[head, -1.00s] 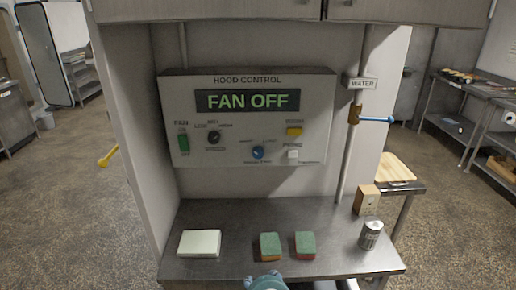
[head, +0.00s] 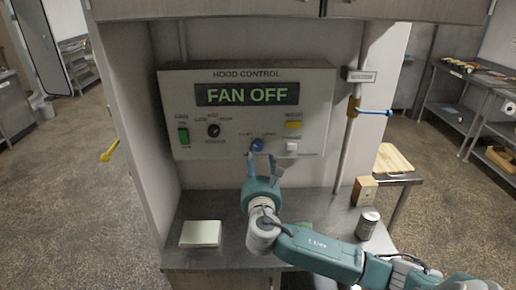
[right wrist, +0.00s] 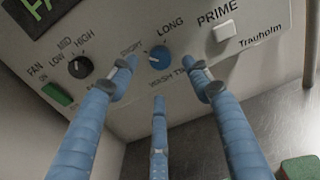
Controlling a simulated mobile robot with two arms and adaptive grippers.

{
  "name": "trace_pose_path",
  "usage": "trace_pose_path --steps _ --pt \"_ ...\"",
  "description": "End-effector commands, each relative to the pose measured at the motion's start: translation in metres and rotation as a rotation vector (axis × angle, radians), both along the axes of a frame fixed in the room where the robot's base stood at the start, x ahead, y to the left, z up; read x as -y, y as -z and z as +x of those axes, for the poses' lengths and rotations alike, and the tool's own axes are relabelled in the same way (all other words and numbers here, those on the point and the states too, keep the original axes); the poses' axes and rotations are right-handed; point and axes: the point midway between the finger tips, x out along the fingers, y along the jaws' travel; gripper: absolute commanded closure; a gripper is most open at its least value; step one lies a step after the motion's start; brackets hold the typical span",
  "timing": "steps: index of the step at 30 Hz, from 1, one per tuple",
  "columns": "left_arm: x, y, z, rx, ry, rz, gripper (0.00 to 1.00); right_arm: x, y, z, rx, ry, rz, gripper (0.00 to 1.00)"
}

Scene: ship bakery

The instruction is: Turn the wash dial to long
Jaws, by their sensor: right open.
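The wash dial (head: 257,145) is a small round blue knob low on the hood control panel. In the right wrist view the dial (right wrist: 159,57) sits between the words SHORT on its left and LONG at its upper right, with WASH TIME below. A small pale mark shows on its face; its exact direction is hard to tell. My right gripper (head: 262,158) is open just in front of the dial. In the wrist view its blue fingers (right wrist: 162,76) are spread to the left, right and below the dial, with nothing held. My left gripper is out of view.
The panel (head: 318,112) reads FAN OFF. A black fan knob (head: 213,130), green switch (head: 183,137), yellow button (head: 293,125) and white PRIME button (head: 291,147) surround the dial. A pale block (head: 200,234) and can (head: 368,224) stand on the steel counter (head: 190,256).

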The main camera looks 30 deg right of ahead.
Motion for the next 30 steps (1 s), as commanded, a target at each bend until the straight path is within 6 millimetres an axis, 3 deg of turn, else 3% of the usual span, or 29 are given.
trace_pose_path --steps 9,23,30 --pt "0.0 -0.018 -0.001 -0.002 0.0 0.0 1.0 0.028 -0.002 0.044 0.0 0.002 0.002 0.51" --pt "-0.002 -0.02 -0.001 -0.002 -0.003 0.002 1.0 0.033 0.001 0.054 0.0 0.0 0.004 0.51" --pt "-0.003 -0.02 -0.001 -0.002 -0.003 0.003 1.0 0.033 0.001 0.054 0.0 0.0 0.005 0.96"
